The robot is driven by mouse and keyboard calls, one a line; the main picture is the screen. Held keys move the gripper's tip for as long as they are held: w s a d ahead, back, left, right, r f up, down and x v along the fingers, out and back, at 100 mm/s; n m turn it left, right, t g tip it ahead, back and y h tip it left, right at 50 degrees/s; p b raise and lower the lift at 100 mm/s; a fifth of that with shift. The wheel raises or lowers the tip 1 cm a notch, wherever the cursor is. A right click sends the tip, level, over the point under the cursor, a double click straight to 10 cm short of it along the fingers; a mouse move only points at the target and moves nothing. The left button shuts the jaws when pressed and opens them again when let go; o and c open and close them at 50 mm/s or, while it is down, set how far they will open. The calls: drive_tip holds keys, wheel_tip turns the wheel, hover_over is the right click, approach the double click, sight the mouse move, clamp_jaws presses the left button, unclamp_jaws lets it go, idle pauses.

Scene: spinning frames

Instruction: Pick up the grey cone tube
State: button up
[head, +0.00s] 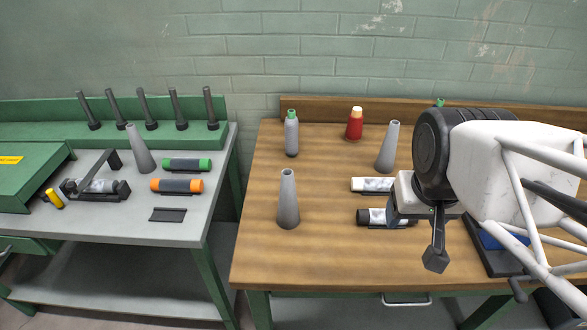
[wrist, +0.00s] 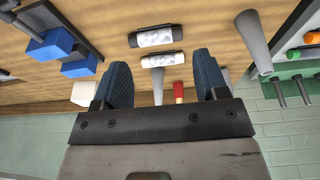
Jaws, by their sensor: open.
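Several grey cone tubes stand upright, narrow end up. One (head: 288,200) is at the front left of the wooden table, one (head: 387,148) at its back, and one (head: 140,150) on the left bench. In the wrist view, a large cone tube (wrist: 253,40) is right of the fingers, and part of another (wrist: 158,84) shows between them, farther off. My gripper (wrist: 160,78) is open, with nothing between its fingers. In the head view my gripper (head: 424,228) is above the right part of the wooden table, right of the front cone and apart from it.
The wooden table (head: 262,255) also holds a grey bottle with a green top (head: 291,135), a red bottle (head: 355,124) and two tubes lying on holders (head: 372,185). Blue blocks (wrist: 52,46) are at its right. The left bench (head: 185,228) holds green and orange tubes.

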sight(292, 182)
drive_tip(key=w+a+f+n+t+y, duration=0.1)
drive_tip(key=w+a+f+n+t, duration=0.2)
drive_tip(key=w, duration=0.4)
drive_tip(key=w+a+f+t, duration=0.1)
drive_tip(key=w+f+t, duration=0.1)
drive_tip(key=w+t, duration=0.35)
drive_tip(key=shift+w+a+f+n+y, duration=0.3)
drive_tip(key=shift+a+f+n+y, duration=0.6)
drive_tip(key=shift+a+y, duration=1.1)
drive_tip(key=shift+w+a+f+n+y, duration=0.45)
drive_tip(key=shift+a+n+y, duration=0.9)
drive_tip(key=shift+a, duration=1.15)
drive_tip(key=shift+w+a+f+n+y, duration=0.15)
drive_tip(key=shift+a+f+n+y, duration=0.7)
drive_tip(key=shift+a+y, duration=1.25)
drive_tip(key=shift+a, duration=0.2)
drive_tip(key=shift+x, duration=1.25)
drive_tip(key=shift+w, duration=0.1)
drive_tip(key=shift+x, duration=2.55)
